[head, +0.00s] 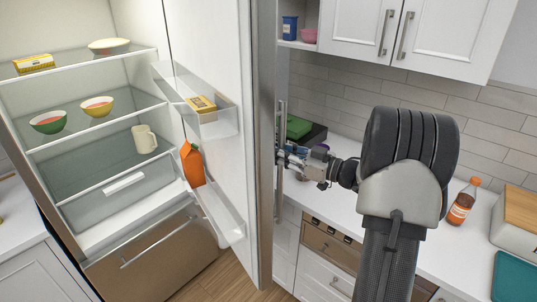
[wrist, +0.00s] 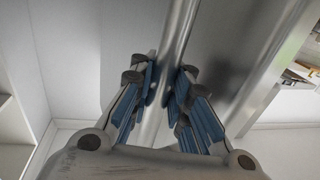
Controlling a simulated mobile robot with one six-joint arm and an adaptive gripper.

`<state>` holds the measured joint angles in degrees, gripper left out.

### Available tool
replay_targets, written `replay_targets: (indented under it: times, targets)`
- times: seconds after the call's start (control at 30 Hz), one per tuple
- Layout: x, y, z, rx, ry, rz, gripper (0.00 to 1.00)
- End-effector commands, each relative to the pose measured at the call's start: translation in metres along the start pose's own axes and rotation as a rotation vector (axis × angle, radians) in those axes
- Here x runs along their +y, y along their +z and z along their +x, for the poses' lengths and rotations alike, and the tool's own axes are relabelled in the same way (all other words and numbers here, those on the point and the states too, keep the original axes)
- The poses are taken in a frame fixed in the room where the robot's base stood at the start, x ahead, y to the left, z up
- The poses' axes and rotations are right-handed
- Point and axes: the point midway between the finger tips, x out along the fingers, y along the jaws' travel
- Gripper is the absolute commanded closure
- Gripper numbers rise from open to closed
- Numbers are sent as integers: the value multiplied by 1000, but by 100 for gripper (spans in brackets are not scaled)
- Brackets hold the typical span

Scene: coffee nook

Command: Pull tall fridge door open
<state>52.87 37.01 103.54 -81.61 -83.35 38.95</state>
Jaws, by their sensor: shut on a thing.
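The tall fridge door (head: 210,75) stands wide open in the head view, its inner side with shelf bins facing left. The fridge interior (head: 85,150) with its lit shelves is in plain view. My gripper (head: 284,160) is at the outer side of the door, at the upright metal handle (head: 281,120). In the wrist view the handle bar (wrist: 168,75) runs between the blue-padded fingers of my gripper (wrist: 162,90), which are shut on it. In the head view the fingertips are small and partly hidden by the handle.
Door bins hold a yellow box (head: 201,104) and an orange carton (head: 192,164). Bowls, a mug (head: 144,139) and a butter box stand on the shelves. Right of the door are a counter with a bottle (head: 463,202), drawers (head: 330,245) and wall cabinets (head: 395,30).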

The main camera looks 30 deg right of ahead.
Motion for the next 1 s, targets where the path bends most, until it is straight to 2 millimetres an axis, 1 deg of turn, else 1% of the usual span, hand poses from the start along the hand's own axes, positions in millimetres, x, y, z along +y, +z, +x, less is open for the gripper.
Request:
replay_targets:
  times: [0.03, 0.43, 0.47, 0.8, 1.0]
  targets:
    - [2, 5, -4, -8, 2, 10, 100]
    - [4, 6, -5, -9, 3, 10, 100]
    - [4, 6, -5, -9, 3, 10, 86]
    - [4, 3, -3, -5, 1, 3, 63]
    - [4, 2, -2, -4, 1, 1, 62]
